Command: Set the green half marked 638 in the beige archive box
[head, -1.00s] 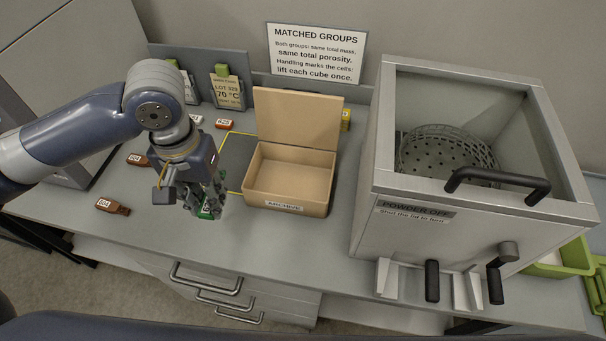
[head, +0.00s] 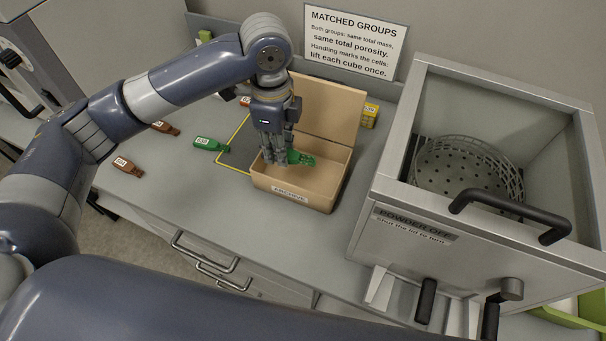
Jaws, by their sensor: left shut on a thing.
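A green half (head: 304,158) is in my left gripper (head: 280,160), which is shut on it, with the fingers pointing down into the opening of the beige archive box (head: 289,197). The piece's right end sticks out past the fingers; the number on it cannot be read. I cannot tell whether it touches the box floor. The box stands open with its lid (head: 327,106) upright at the back. Another green half (head: 210,145) with a white label lies on the bench left of the box; its number is too small to read. My right gripper is not in view.
Brown labelled pieces (head: 128,166) lie at the left of the bench. A large metal powder unit (head: 465,235) with a basket (head: 468,168) fills the right.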

